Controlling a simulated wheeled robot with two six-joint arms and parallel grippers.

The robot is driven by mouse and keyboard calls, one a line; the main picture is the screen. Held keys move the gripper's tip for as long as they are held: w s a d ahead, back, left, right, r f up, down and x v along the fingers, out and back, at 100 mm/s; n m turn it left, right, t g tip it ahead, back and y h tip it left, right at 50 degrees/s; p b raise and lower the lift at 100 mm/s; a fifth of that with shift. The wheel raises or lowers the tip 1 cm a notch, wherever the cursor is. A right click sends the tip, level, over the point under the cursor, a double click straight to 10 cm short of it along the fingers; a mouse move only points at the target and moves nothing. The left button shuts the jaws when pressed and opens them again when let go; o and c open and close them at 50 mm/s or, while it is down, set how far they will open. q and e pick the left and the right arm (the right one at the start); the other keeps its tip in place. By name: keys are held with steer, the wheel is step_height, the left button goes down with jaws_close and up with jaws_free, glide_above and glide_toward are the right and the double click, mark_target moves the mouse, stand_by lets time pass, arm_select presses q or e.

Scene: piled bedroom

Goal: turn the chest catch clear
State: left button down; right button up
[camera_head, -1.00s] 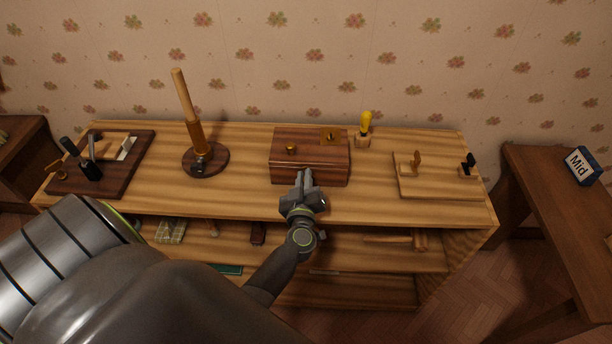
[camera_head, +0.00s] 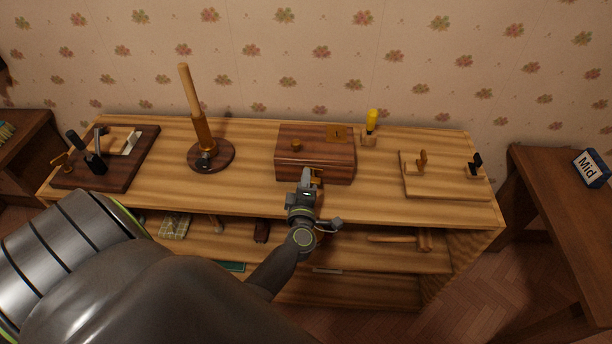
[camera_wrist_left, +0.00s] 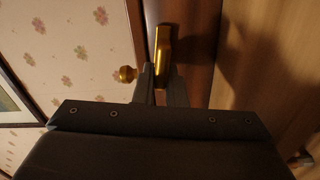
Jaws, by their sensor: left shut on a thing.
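A dark reddish wooden chest (camera_head: 315,172) stands on the wooden bench, its lid down. A small brass catch (camera_head: 317,179) shows at its front, just right of my left gripper's fingertips. My left gripper (camera_head: 306,178) reaches the chest front and is shut on the catch. In the left wrist view the brass catch (camera_wrist_left: 162,46) stands against the dark wood, at the tips of the fingers (camera_wrist_left: 160,80). The fingers partly hide it. My right gripper is not in view.
A post on a round base (camera_head: 212,168) and a dark board with levers (camera_head: 118,176) stand left of the chest. A yellow-handled tool (camera_head: 371,121) and a light board with pegs (camera_head: 438,184) are to the right. Lower shelves hold several items.

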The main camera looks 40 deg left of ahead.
arm_select(q)
steer(key=shift+f+n, duration=0.15)
steer(key=shift+n, duration=0.75)
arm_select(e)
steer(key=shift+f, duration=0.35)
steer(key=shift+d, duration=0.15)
arm_select(q)
steer(key=c, duration=1.5)
jaws_free()
